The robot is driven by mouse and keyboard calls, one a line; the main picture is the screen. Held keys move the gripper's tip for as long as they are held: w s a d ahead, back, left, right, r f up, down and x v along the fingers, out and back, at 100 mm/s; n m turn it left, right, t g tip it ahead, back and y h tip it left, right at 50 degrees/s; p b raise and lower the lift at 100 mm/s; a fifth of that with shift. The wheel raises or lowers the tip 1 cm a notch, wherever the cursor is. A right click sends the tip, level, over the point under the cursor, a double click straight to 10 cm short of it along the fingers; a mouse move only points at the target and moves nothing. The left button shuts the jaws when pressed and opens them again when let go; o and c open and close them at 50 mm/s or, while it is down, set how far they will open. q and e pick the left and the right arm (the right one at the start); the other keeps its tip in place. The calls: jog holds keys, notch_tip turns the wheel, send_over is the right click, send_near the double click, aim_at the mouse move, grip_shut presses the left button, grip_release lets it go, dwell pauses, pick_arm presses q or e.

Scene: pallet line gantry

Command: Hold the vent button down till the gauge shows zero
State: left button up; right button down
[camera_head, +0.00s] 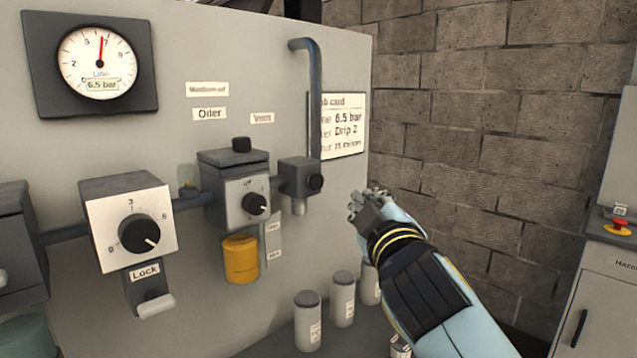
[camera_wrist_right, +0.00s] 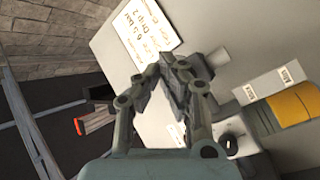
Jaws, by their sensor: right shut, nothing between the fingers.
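The gauge (camera_head: 97,62) is a round white dial on a dark plate at upper left; its red needle points almost straight up and its readout says 6.5 bar. The vent block (camera_head: 297,176) sits on the panel at the end of the pipe, below the Vent label (camera_head: 262,118). Its dark round vent button (camera_head: 315,183) faces right and looks uncovered. My right gripper (camera_head: 357,203) is shut and empty, to the right of the button and apart from it. Its closed fingers also show in the wrist view (camera_wrist_right: 168,72). My left gripper is out of view.
The oiler unit (camera_head: 240,192) with a yellow bowl (camera_head: 241,260) and the regulator (camera_head: 128,222) with a knob stand left of the vent. Several grey canisters (camera_head: 343,298) stand below. A cabinet with a red button (camera_head: 617,227) is at far right, before a block wall.

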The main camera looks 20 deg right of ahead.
aim_at(316, 182)
jog(key=w+a+b, duration=0.1)
jog(key=w+a, duration=0.1)
jog(key=w, duration=0.4)
jog(key=shift+w, duration=0.15)
dwell(1.2)
jog(key=shift+a, duration=0.1)
jog(key=shift+w+a+b, duration=0.1)
jog(key=shift+w+b, duration=0.25)
jog(key=shift+w, duration=0.05)
jog(key=shift+w+a+b, duration=0.2)
jog(key=shift+w+b, duration=0.1)
jog(key=shift+w, duration=0.25)
dwell(0.7)
jog(key=shift+s, duration=0.15)
dwell(3.8)
jog(key=shift+s+d+p, duration=0.35)
jog(key=shift+s, duration=0.45)
